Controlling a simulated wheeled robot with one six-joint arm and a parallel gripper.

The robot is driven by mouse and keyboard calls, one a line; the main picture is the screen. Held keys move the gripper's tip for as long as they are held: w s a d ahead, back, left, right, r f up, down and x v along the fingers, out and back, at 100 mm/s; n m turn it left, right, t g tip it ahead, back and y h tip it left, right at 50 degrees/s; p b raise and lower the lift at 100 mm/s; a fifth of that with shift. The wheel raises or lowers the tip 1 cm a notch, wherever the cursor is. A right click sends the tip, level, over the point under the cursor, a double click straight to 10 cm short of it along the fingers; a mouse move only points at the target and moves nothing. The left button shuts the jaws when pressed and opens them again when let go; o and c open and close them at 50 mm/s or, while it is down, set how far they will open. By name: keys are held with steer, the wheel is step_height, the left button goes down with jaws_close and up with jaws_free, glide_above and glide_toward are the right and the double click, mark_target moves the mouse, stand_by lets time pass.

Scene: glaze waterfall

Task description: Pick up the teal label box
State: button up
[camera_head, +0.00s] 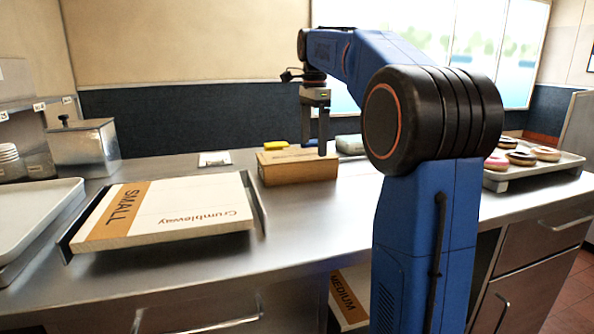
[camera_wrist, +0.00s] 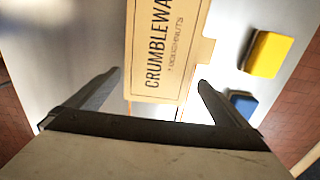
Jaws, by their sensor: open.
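No box with a clearly teal label shows. A pale grey-green box (camera_head: 350,144) stands on the counter right of my gripper in the head view, partly hidden by my arm; its label cannot be read. A small blue box (camera_wrist: 243,103) lies beside a yellow box (camera_wrist: 267,53) in the wrist view; the yellow box also shows in the head view (camera_head: 276,146). My gripper (camera_head: 314,148) points down, open and empty, above or close to the brown Crumbleway doughnut box (camera_head: 297,168). That box also shows beyond the fingers in the wrist view (camera_wrist: 165,40).
The steel counter (camera_head: 310,215) is bare in front of the brown box. A rack with flat "SMALL" Crumbleway cartons (camera_head: 165,210) stands at left, beside a tray (camera_head: 35,215) and a metal canister (camera_head: 84,147). A doughnut tray (camera_head: 535,172) is at right.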

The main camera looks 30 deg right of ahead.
mark_target(312, 153)
steer(key=shift+s+a+f, duration=0.1)
steer(key=shift+a+f, duration=0.05)
steer(key=shift+f, duration=1.35)
steer(key=shift+a+f, duration=0.15)
steer(key=shift+f, duration=1.35)
steer(key=c, duration=0.8)
